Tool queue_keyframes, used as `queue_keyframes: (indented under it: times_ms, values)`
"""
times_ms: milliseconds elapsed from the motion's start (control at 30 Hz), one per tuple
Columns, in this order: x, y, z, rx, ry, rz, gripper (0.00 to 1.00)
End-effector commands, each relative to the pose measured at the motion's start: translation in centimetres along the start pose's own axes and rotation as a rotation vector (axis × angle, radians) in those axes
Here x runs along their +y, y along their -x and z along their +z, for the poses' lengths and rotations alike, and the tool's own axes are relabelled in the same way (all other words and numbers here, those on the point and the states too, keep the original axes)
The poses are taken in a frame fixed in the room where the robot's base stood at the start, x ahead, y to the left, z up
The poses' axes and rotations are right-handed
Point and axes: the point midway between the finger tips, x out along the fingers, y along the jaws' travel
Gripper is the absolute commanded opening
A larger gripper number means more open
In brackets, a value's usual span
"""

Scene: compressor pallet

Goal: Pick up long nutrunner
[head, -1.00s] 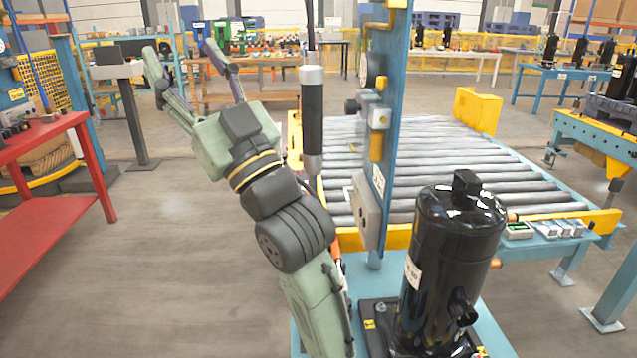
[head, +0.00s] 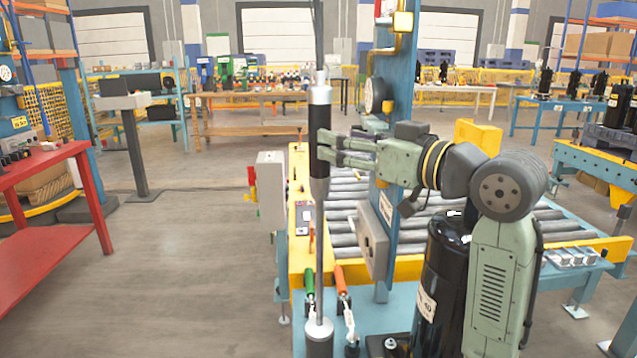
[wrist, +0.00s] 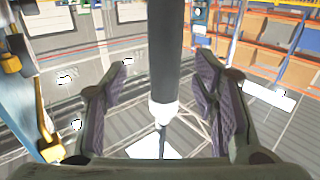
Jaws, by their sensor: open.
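The long nutrunner (head: 319,118) hangs upright in the head view. It has a black body, silver collars and a long thin shaft running down to a dark, silver-topped end piece low in the picture. My gripper (head: 328,150) is level with the black body, reaching it from the right. In the wrist view the black body (wrist: 164,50) stands between the two purple-padded fingers of my gripper (wrist: 163,90). Gaps show on both sides and the fingers are open. Whether any pad touches the tool is not visible in the head view.
A blue post (head: 402,90) with a gauge and boxes stands just behind my arm. A black compressor (head: 440,270) stands below my arm, partly hidden by it. Green- and orange-handled tools (head: 309,283) are beside the shaft. The roller conveyor (head: 345,200) lies behind.

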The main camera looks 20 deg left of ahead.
Motion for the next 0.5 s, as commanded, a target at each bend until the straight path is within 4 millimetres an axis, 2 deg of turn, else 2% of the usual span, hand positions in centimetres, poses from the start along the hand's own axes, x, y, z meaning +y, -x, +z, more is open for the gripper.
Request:
queue_keyframes:
  times_ms: [267,500]
  values:
    - [-0.2,-2.0,-0.1,-0.001,-0.001,-0.001,0.54]
    - [-0.6,-5.5,-0.2,0.0,-0.002,-0.001,0.54]
